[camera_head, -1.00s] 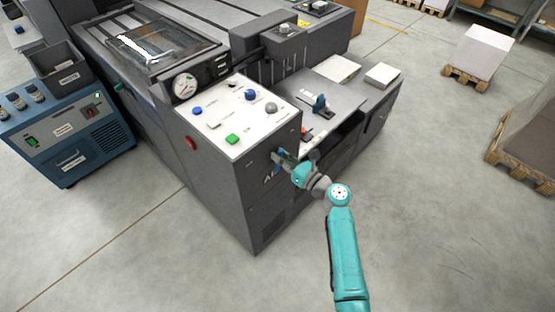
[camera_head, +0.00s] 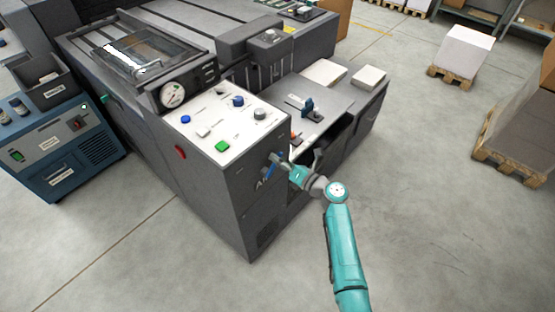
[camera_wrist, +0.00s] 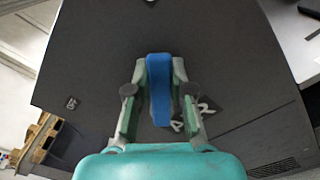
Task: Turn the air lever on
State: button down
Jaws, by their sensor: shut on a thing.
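The blue air lever (camera_head: 269,171) is on the dark front side of the machine, below the control panel, beside a white "A…" label that is partly hidden. In the wrist view the lever (camera_wrist: 159,88) runs up and down the picture between my two fingers. My gripper (camera_head: 275,160) is at the lever, with the arm reaching in from the lower right. In the wrist view my gripper (camera_wrist: 159,100) is closed around the lever, with one finger on each side. The lever's pivot is hard to make out.
The white control panel (camera_head: 218,135) with buttons and knobs is above the lever. A red button (camera_head: 181,152) is on the machine's left side. A side table (camera_head: 330,100) with paper stacks projects at the right. The floor (camera_head: 430,220) around my arm is clear.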

dwell(0.4)
jog(key=c, duration=1)
grip_release()
jog(key=v, duration=1.2)
jog(key=shift+f, duration=0.1)
